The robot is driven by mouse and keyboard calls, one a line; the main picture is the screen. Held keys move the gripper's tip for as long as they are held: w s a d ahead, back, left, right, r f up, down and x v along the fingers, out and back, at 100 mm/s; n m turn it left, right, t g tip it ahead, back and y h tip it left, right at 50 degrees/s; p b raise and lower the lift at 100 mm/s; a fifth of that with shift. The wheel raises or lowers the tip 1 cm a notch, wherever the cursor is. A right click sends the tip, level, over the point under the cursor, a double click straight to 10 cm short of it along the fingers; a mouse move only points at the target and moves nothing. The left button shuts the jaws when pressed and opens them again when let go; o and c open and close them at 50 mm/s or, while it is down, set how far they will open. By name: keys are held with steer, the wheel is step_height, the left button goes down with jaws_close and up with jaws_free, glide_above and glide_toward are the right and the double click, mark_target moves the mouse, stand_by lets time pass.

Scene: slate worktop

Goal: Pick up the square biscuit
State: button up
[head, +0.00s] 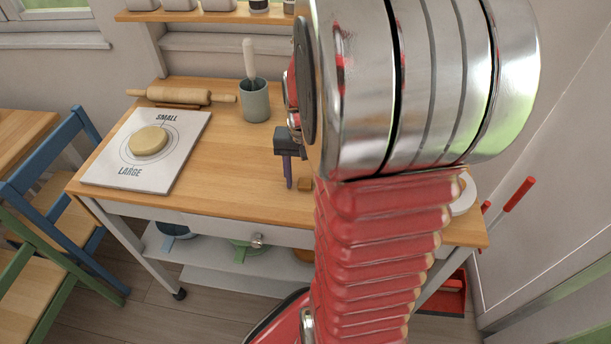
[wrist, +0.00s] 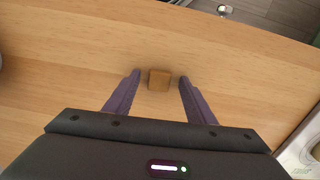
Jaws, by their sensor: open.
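The square biscuit (wrist: 159,80) is small and brown and lies flat on the wooden worktop. In the wrist view it sits between the tips of my gripper (wrist: 158,85), with a gap on each side. The two purple fingers are open and touch nothing that I can see. In the head view the biscuit (head: 305,184) shows just right of one finger of my gripper (head: 290,172). My arm hides the worktop to the right of it. I cannot tell how high the fingertips are above the wood.
A white board (head: 182,170) marked SMALL and LARGE holds a round of dough (head: 148,141) at the left. A rolling pin (head: 180,96) and a grey pot (head: 255,104) with a utensil stand at the back. The worktop's front edge (head: 200,207) is close to the biscuit. A white round thing (head: 464,196) is at the right.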

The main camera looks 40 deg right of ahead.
steer(key=c, duration=1.1)
steer(key=shift+a, duration=0.1)
